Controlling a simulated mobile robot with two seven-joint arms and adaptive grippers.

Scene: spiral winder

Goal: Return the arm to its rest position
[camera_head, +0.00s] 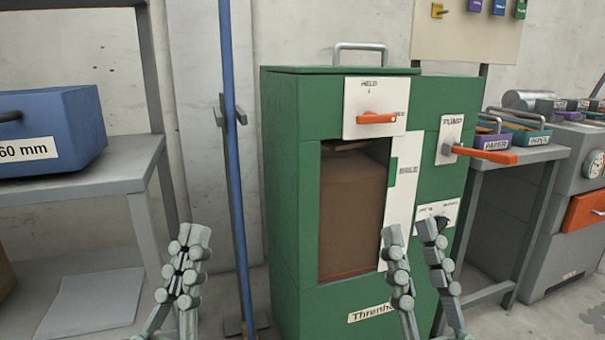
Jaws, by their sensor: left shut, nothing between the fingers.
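My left gripper (190,240) is at the lower left of the head view, pointing up. Its two fingers are together and nothing shows between them. It is in front of the wall and floor, left of the blue pole. My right gripper (411,233) is at the lower middle right, in front of the green cabinet (290,200). Its two fingers stand apart, with nothing between them. Neither gripper visibly holds anything. The rest of both arms is mostly below the picture's edge.
The cabinet has an orange-handled lever plate (360,95) and an orange pump lever (485,154). A blue pole (231,130) stands left of it. A grey shelf (80,183) bears a blue bin (60,115) at left. A grey machine (570,190) stands at right.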

